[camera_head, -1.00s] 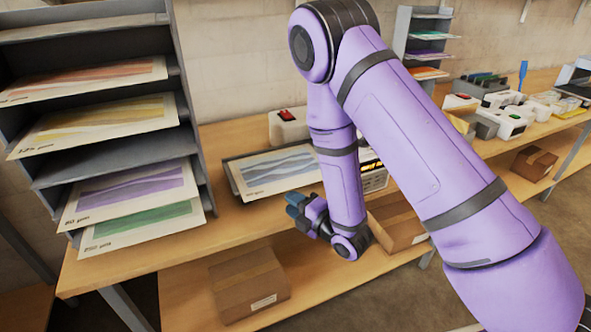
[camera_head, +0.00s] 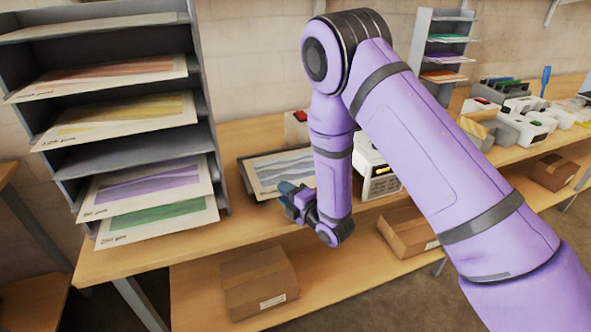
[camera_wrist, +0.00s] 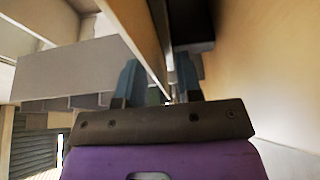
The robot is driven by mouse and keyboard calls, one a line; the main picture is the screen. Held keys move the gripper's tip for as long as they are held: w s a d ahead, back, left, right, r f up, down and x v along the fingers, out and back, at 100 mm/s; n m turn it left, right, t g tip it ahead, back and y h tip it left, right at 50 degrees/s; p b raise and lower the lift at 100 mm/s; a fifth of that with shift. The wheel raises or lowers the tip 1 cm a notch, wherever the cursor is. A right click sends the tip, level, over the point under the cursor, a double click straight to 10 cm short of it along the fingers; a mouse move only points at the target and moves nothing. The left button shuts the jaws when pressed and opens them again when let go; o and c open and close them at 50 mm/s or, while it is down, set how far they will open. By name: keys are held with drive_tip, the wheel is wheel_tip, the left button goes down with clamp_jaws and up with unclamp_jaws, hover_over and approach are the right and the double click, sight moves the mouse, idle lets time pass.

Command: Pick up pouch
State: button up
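A flat pouch with grey-blue wave bands (camera_head: 282,168) lies on a dark tray (camera_head: 247,172) on the tabletop, left of my forearm. Its right part is hidden behind my arm. My gripper (camera_head: 288,196) is at the front edge of this tray, close to the pouch; I cannot tell whether it touches. In the wrist view the two blue-grey fingers (camera_wrist: 160,82) stand apart, with a thin pale edge running between them. I cannot tell what that edge belongs to, and no grip on it is visible.
A grey shelf rack (camera_head: 215,120) at left holds printed sheets in orange, yellow, purple (camera_head: 150,187) and green. A white machine (camera_head: 375,175) stands behind my arm. Cardboard boxes (camera_head: 260,284) sit on the lower shelf. More equipment (camera_head: 520,115) lines the table at right.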

drive_tip(key=shift+w+a, duration=0.45)
drive_tip(key=shift+w, duration=0.05)
clamp_jaws()
